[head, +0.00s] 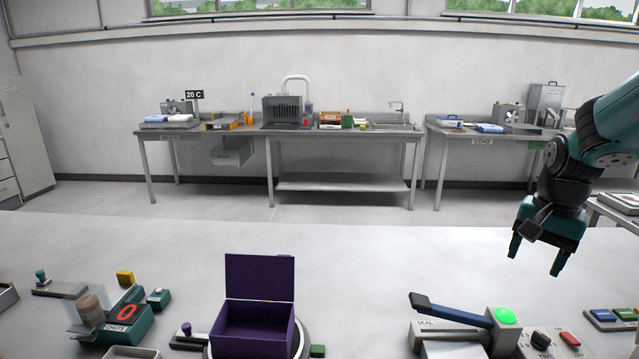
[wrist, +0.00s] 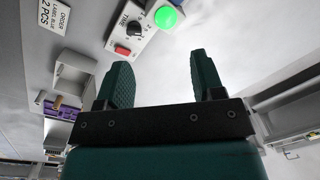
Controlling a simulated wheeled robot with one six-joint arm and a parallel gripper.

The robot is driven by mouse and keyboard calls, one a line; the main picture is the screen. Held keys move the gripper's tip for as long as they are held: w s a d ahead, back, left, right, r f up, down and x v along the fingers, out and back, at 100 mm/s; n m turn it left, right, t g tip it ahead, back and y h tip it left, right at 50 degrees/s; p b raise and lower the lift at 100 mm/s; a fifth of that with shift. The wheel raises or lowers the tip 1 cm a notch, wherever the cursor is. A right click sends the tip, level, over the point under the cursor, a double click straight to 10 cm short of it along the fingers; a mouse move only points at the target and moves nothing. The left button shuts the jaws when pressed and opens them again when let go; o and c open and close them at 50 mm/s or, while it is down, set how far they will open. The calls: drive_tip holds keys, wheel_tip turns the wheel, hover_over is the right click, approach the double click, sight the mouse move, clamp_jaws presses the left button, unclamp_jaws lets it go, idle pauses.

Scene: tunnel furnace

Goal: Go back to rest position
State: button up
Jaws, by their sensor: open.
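My gripper (head: 537,262) hangs at the right of the head view, above the near worktop, with its fingers pointing down. Its two teal fingers are apart with nothing between them, and they also show in the wrist view (wrist: 160,85). In the head view it is above and behind the sealer and its control box, touching neither.
On the near worktop stand an open purple box (head: 255,325), a sealer with a raised blue lever (head: 450,312), a control box with a lit green button (head: 505,316), and a chute device (head: 115,325). Benches (head: 340,132) line the far wall. The worktop's middle back is clear.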

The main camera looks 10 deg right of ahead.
drive_tip(key=s+a+r+n+y, duration=0.1)
drive_tip(key=s+a+r+n, duration=0.3)
drive_tip(key=a, duration=0.6)
drive_tip(key=s+a+f+n+y, duration=0.1)
drive_tip(key=a+n, duration=0.5)
drive_tip(key=a, duration=0.4)
drive_tip(key=s+a+r+n+y, duration=0.1)
drive_tip(key=s+a+n, duration=0.7)
drive_tip(key=s+a, duration=0.3)
drive_tip(key=shift+s+r+g+y, duration=0.15)
drive_tip(key=shift+s+g+y, duration=0.15)
drive_tip(key=shift+s+y, duration=0.15)
